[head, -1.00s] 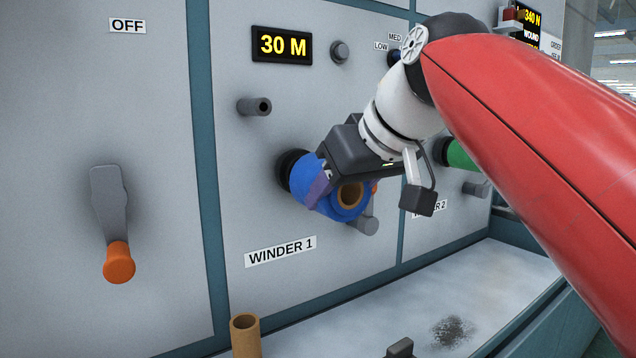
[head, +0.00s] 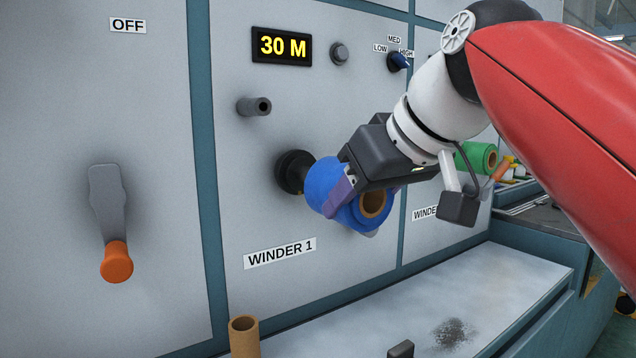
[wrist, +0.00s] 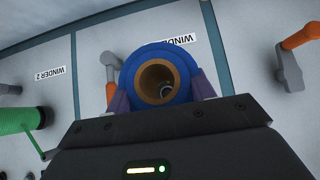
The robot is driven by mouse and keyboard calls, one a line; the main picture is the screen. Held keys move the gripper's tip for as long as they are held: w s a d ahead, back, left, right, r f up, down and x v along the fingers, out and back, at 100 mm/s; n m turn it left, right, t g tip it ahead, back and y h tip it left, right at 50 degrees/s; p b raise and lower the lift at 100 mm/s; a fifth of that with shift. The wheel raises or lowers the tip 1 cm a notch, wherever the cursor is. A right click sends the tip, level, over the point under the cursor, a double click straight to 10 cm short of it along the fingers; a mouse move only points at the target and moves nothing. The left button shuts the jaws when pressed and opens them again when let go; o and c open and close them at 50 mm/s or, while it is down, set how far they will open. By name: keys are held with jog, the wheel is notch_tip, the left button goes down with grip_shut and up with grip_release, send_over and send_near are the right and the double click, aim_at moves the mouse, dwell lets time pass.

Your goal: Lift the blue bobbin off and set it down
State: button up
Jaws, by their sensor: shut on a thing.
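The blue bobbin (head: 328,186), a blue roll on a brown cardboard core, is at winder 1 with its axis pointing out from the panel. My gripper (head: 345,195) is shut on its outside, with purple finger pads on either side. In the wrist view the blue bobbin (wrist: 185,78) sits between the two pads of my gripper (wrist: 160,95), its open core facing the camera. The black winder 1 hub (head: 292,172) shows behind the bobbin, with its far end close to it. Inside the core a grey metal part shows; I cannot tell how far the shaft reaches in.
A cardboard core (head: 244,337) stands upright on the grey shelf (head: 480,290) below. Much of the shelf is bare, with a dark smudge (head: 452,332). A green roll (head: 477,157) is at winder 2. An orange-handled lever (head: 112,225) is at left.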

aim_at(371, 215)
jog(key=shift+s+d+b, duration=0.15)
jog(key=shift+s+d, duration=0.4)
jog(key=shift+s, duration=0.25)
jog(key=shift+s+d+b, duration=0.15)
jog(key=shift+s+d, duration=0.35)
jog(key=shift+s, duration=0.25)
